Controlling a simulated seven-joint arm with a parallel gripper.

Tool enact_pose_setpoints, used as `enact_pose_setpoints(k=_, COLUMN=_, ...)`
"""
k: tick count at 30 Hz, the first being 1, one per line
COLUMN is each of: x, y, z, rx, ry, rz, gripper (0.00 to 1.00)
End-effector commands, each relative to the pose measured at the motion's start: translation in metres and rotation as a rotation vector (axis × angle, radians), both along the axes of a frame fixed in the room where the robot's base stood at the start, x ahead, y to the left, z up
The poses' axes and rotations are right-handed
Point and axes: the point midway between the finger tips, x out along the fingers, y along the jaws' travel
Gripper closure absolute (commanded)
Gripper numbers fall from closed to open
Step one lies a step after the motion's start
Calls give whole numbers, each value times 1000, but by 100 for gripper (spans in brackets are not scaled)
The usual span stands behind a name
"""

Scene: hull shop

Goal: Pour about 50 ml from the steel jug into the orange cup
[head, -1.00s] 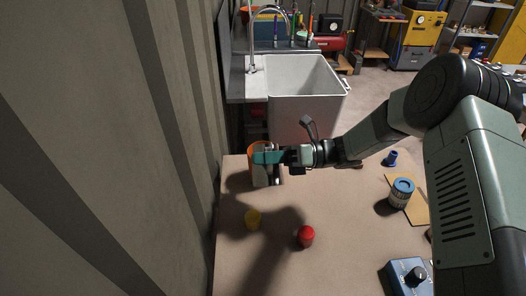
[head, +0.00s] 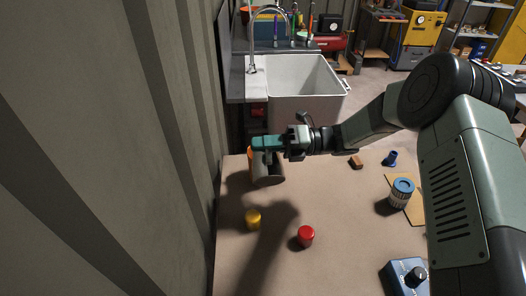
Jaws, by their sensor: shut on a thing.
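The steel jug (head: 266,172) is held in my gripper (head: 262,143), whose teal fingers are shut on it. The jug is tilted, with a round dark-grey end turned toward the camera; I cannot tell whether that end is its base or its mouth. The orange cup (head: 250,164) shows only as a strip at the jug's left, near the far left of the table. The jug and gripper hide most of it. I cannot tell whether the jug touches the cup, and no liquid is visible.
A yellow object (head: 253,219) and a red one (head: 306,236) stand nearer on the table (head: 345,220). A blue-and-white can (head: 402,193), a small blue item (head: 390,158), a brown block (head: 356,162) and a blue box with a knob (head: 408,276) are at right. The wall borders the left.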

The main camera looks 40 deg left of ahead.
Motion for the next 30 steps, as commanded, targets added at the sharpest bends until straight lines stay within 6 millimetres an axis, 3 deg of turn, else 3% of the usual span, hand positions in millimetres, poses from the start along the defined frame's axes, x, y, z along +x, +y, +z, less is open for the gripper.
enact_pose_setpoints(k=30, x=16, y=19, z=12, rx=-110, ry=101, rz=1, gripper=100)
